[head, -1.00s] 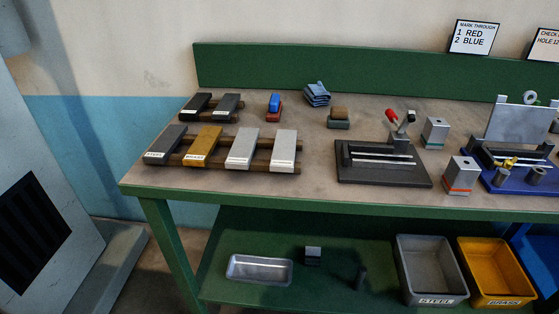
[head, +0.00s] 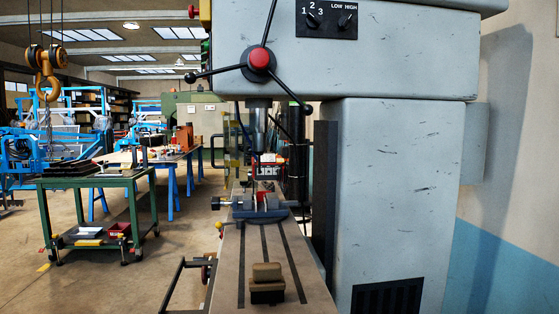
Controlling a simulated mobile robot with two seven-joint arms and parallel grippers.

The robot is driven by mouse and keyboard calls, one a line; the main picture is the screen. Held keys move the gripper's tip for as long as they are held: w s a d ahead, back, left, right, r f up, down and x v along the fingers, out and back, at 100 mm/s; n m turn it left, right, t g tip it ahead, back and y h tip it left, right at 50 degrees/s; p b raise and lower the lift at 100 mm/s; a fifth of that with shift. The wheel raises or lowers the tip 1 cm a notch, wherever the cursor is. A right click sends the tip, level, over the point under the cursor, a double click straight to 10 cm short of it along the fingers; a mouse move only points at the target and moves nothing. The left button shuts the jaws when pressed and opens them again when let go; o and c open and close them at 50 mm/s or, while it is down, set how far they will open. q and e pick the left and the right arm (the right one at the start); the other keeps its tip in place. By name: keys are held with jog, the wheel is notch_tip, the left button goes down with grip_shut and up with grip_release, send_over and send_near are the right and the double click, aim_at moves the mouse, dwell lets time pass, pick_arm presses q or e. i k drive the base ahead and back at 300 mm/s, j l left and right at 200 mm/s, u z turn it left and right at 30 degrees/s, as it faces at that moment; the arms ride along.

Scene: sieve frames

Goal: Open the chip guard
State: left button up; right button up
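The drill machine's grey head (head: 350,55) fills the upper right, with a red-hubbed spoked handle (head: 260,60) on its left side. Below it the spindle (head: 258,125) points down over a small vise (head: 260,207) on the slotted table (head: 225,275). A yellowish, see-through panel (head: 234,145) shows just left of the spindle, and a small red-edged frame (head: 268,172) shows below it. One or both may be the chip guard; they are small, and I cannot tell whether it is open or shut. Neither of my grippers is in view.
A brown-topped block or brush (head: 267,282) lies on the near part of the table. The grey column (head: 395,190) stands close on the right. A green cart (head: 95,182) and a yellow crane hook (head: 47,65) are at the left. Open floor (head: 150,272) lies left of the table.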

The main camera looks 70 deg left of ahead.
aim_at(233, 123)
jog(key=u, duration=1)
jog(key=j+u, duration=0.15)
jog(key=u, duration=0.35)
jog(key=j+u, duration=0.1)
jog(key=u, duration=0.4)
jog(key=i+j, duration=0.1)
jog(key=j, duration=0.35)
jog(key=i+j, duration=0.1)
jog(key=j, duration=0.35)
jog(key=i+j, duration=0.1)
jog(key=j, duration=0.35)
